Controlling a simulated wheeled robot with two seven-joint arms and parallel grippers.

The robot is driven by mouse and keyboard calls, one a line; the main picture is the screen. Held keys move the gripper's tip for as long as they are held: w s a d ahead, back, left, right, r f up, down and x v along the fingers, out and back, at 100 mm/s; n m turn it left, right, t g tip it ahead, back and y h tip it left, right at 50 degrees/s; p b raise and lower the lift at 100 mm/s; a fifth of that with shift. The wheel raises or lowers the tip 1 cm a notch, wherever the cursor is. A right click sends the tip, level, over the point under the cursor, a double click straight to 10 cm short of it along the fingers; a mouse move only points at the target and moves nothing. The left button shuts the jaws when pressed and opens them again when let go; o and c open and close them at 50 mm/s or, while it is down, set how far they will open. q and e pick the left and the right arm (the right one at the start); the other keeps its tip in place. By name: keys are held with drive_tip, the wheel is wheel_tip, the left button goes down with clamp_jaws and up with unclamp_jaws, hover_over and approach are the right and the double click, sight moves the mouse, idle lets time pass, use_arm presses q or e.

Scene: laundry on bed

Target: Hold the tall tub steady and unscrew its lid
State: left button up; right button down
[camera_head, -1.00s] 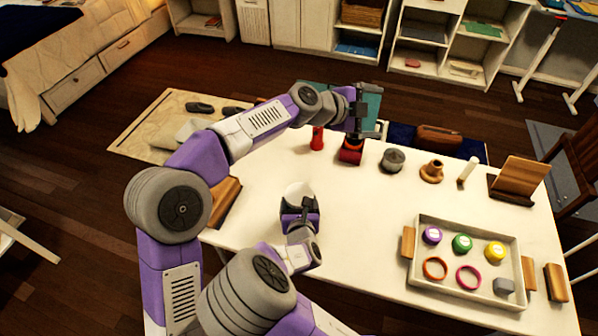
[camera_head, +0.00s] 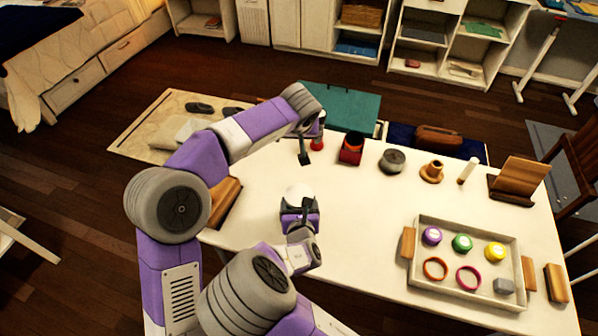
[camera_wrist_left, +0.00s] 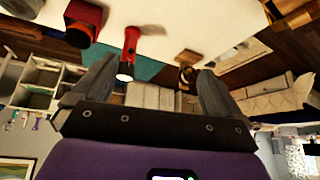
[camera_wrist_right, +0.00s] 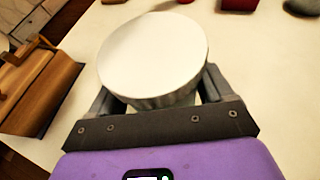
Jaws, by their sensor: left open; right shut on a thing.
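The tall tub stands on the white table; its white round lid (camera_wrist_right: 155,55) fills the middle of the right wrist view, ribbed around its edge. In the head view the lid (camera_head: 298,191) shows as a small white shape. My right gripper (camera_head: 300,208) is shut on the tub below the lid. The tub's body is mostly hidden by the lid and gripper. My left gripper (camera_head: 304,157) is open and empty, behind the tub and apart from it. Its spread fingers show in the left wrist view (camera_wrist_left: 155,80).
A red flashlight (camera_wrist_left: 131,48) and a red box (camera_head: 351,149) stand near the left gripper. A grey round object (camera_head: 392,160) and a wooden piece (camera_head: 432,172) are further right. A tray (camera_head: 415,238) holds several lids and rings. The table between tub and tray is clear.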

sight(299, 194)
use_arm(q)
drive_tip(key=s+f+g, duration=0.1)
drive_tip(key=s+g, duration=0.1)
drive_tip(key=s, duration=0.1)
drive_tip(key=s+f+g, duration=0.1)
drive_tip(key=s+g, duration=0.1)
drive_tip(key=s, duration=0.1)
drive_tip(key=s+f+n+g, duration=0.1)
drive_tip(key=s, duration=0.3)
drive_tip(key=shift+d+g, duration=0.25)
drive_tip(key=shift+g, duration=0.15)
drive_tip(key=shift+s+f, duration=0.2)
wheel_tip(299, 194, down, 7)
drive_tip(key=shift+f, duration=0.2)
drive_tip(key=shift+c, duration=0.3)
drive_tip(key=c, duration=1)
drive_tip(key=n, duration=0.6)
drive_tip(key=shift+w+n, duration=0.1)
drive_tip(key=shift+n, duration=0.3)
